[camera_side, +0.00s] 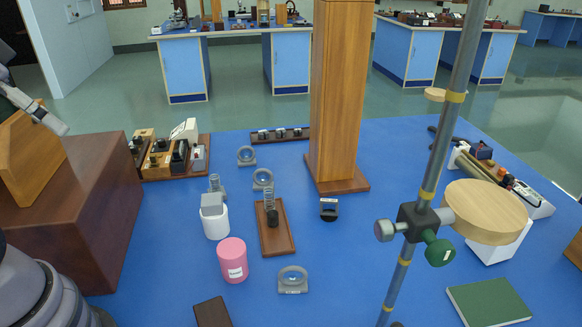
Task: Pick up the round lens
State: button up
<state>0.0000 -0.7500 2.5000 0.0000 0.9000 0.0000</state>
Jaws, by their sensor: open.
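Several small grey-framed round lenses stand upright on the blue bench top in the side view; I cannot tell which one is meant. One round lens (293,280) stands at the front, right of the pink cylinder. A second round lens (262,179) stands near the middle, behind a spring apparatus. A third round lens (246,155) stands a little farther back. All three are on the table with nothing holding them. My gripper is not visible in this view.
A pink cylinder (232,262), a white container (214,218) and a spring stand (274,228) are near the lenses. A tall wooden column (338,100) stands behind. A metal rod (432,170) with a clamp and a green book (488,302) are at right.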

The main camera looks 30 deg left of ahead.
jog(key=shift+c, duration=1.2)
jog(key=m+g, duration=0.6)
jog(key=m, duration=0.5)
send_over(293, 284)
jog(key=f, duration=2.6)
jog(key=shift+a+f, duration=0.1)
jog(key=shift+a, duration=0.1)
notch_tip(293, 284, down, 7)
jog(key=shift+w+f, duration=0.1)
jog(key=shift+f, duration=0.05)
jog(key=shift+w+f, duration=0.1)
jog(key=shift+f, duration=2.85)
grip_shut()
